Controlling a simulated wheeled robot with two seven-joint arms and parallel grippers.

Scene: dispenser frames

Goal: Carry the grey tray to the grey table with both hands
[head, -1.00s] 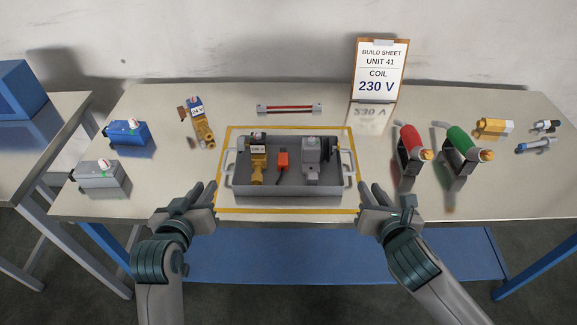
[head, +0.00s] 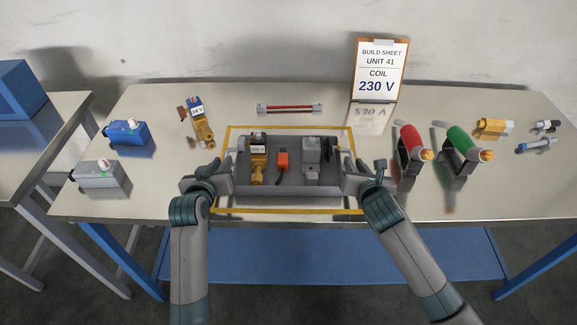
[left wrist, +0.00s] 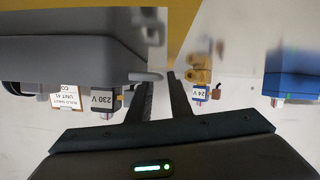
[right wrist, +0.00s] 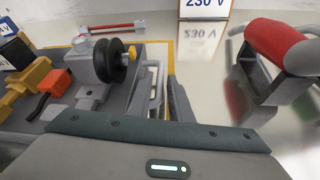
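The grey tray (head: 285,190) stands on the light worktop inside a yellow outline. It holds a brass valve labelled 230 V (head: 258,170), a small red-orange part (head: 282,160) and a grey unit (head: 312,152) with a black wheel (right wrist: 111,62). My left gripper (head: 227,168) is at the tray's left handle, its fingers parted in the left wrist view (left wrist: 162,85). My right gripper (head: 347,168) is at the right handle (right wrist: 155,95), its fingers apart beside it. Firm contact is not visible at either handle. The grey-legged table (head: 72,118) stands at the left.
A blue box (head: 20,90) sits on the left table. A gap separates the tables. Left of the tray are a blue unit (head: 127,133), a grey unit (head: 100,178) and a 24 V valve (head: 201,122). Red (head: 410,140) and green (head: 462,142) handled tools stand right.

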